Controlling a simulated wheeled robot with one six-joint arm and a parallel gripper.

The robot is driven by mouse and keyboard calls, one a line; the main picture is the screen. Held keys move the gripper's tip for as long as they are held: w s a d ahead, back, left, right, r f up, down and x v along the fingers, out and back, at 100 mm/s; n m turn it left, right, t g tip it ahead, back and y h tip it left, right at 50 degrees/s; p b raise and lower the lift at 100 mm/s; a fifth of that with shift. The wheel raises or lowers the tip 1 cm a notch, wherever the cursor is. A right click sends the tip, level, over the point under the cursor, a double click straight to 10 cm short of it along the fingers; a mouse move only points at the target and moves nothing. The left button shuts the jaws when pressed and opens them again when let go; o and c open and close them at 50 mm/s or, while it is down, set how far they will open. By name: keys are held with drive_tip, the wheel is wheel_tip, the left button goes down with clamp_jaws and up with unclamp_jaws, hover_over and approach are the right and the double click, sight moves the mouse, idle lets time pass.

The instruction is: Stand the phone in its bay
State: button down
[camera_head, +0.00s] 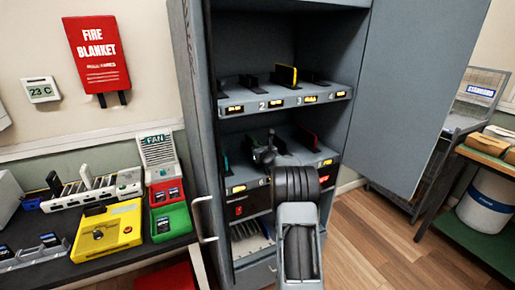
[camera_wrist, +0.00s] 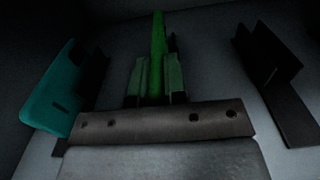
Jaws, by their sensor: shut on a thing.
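In the wrist view a bright green phone (camera_wrist: 158,45) stands on edge between the two fingers of my gripper (camera_wrist: 156,80). The gripper is shut on it. In the head view my gripper (camera_head: 264,150) reaches into the lower bay shelf (camera_head: 239,182) of the grey cabinet, near its middle. I cannot make out the held phone there. A teal phone (camera_wrist: 50,90) leans in a bay to the left of the held one. A black, empty-looking bay holder (camera_wrist: 268,62) stands to the right. Whether the green phone's lower edge touches a bay is hidden.
On the upper shelf (camera_head: 238,107) a yellow phone (camera_head: 286,75) stands among black holders. The open cabinet door (camera_head: 420,80) is on the right. A bench at left holds a yellow device (camera_head: 105,232) and red and green trays.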

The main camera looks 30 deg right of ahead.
drive_tip(key=shift+f+b, duration=0.65)
drive_tip(key=shift+b, duration=0.4)
idle(0.9)
drive_tip(key=c, duration=1.1)
unclamp_jaws()
drive_tip(key=shift+f, duration=0.1)
drive_tip(key=s+a+b, duration=0.1)
drive_tip(key=s+a, duration=0.1)
drive_tip(key=s, duration=1.1)
drive_tip(key=shift+s+b, duration=0.35)
drive_tip(key=shift+b, duration=0.05)
